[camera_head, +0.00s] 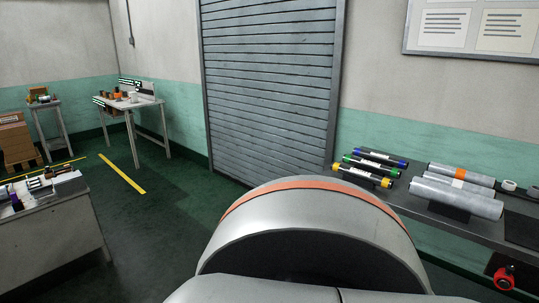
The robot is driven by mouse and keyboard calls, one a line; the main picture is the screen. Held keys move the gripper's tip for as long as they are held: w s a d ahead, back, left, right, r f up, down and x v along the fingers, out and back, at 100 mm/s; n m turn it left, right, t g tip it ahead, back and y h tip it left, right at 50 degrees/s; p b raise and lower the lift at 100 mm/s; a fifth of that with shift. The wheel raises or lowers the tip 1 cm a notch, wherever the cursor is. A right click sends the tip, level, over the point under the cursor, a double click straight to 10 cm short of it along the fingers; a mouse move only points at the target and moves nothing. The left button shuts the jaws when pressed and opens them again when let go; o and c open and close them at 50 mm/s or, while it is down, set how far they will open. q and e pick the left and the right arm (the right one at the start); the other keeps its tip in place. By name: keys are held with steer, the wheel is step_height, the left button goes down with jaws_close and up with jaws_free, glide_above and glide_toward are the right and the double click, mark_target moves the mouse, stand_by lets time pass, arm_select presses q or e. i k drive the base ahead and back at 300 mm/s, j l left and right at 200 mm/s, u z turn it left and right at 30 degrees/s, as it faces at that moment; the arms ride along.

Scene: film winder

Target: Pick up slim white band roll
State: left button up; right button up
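Neither of my grippers is in view.
The grey bench (420,210) also holds large silvery film rolls (460,194) and dark rods with blue, green and yellow ends (365,173). A red round knob (504,278) is at its front. A white table (50,220) with items stands at the left. Green floor (160,215) lies open between.

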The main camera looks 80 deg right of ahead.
mark_target(491, 193)
steer(key=z, duration=3.95)
